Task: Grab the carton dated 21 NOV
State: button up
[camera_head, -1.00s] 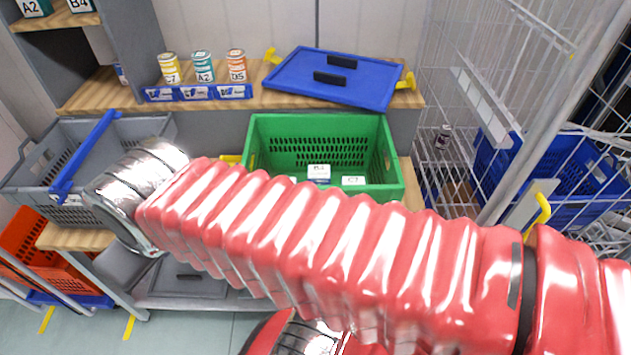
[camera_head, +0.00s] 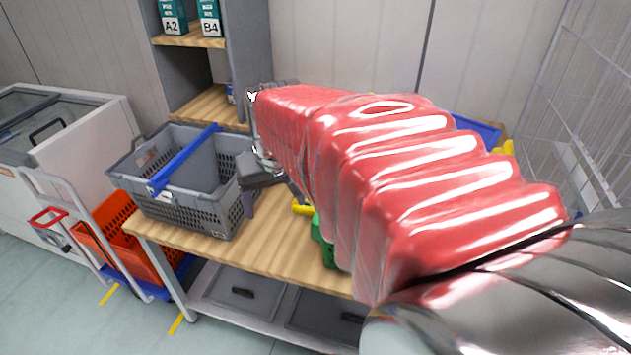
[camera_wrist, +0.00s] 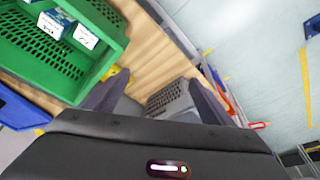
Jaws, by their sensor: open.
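Two cartons with white labelled tops, one (camera_wrist: 54,22) and another (camera_wrist: 86,36), stand in the green crate (camera_wrist: 100,66) at the upper left of the wrist view. Their label print is too small to read, so I cannot tell which is dated 21 NOV. My gripper (camera_wrist: 157,84) is open and empty, beside the crate and outside it. In the head view my gripper (camera_head: 264,190) is just right of the grey basket. My red arm hides most of the green crate (camera_head: 322,242) and all its contents there.
The grey basket (camera_head: 182,212) with a blue handle stands on the wooden bench (camera_head: 285,255). A shelf (camera_head: 190,40) above holds teal items marked A2 and B4. A wire cage (camera_head: 590,120) stands at the right. The bench front is clear.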

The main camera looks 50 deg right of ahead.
jog(key=d+f+m, duration=0.1)
jog(key=d, duration=0.3)
jog(key=d+f, duration=0.1)
jog(key=d, duration=0.2)
jog(key=d+f+m+g, duration=0.1)
jog(key=d, duration=0.3)
jog(key=shift+s+d+f+m, duration=0.1)
jog(key=shift+d+f+m, duration=0.05)
jog(key=shift+d+m, duration=0.2)
jog(key=s+d+f+m, duration=0.1)
jog(key=s+d+f, duration=0.3)
jog(key=d, duration=0.3)
jog(key=s+d+f+m+g+y, duration=0.1)
jog(key=s+d+f+m, duration=0.1)
jog(key=d, duration=0.5)
jog(key=s+d+f+m+g, duration=0.1)
jog(key=s+d+f+m, duration=0.1)
jog(key=s+d+f, duration=0.3)
jog(key=shift+s+d+f, duration=0.15)
jog(key=shift+d+f, duration=0.1)
jog(key=shift+d, duration=0.5)
jog(key=shift+s+d+f, duration=0.15)
jog(key=shift+d+f, duration=0.1)
jog(key=shift+d, duration=0.45)
notch_tip(320, 180, down, 9)
jog(key=shift+r, duration=0.2)
jog(key=shift+a+f, duration=0.15)
jog(key=shift+f, duration=1.15)
jog(key=shift+a+f, duration=0.1)
jog(key=shift+f, duration=1.2)
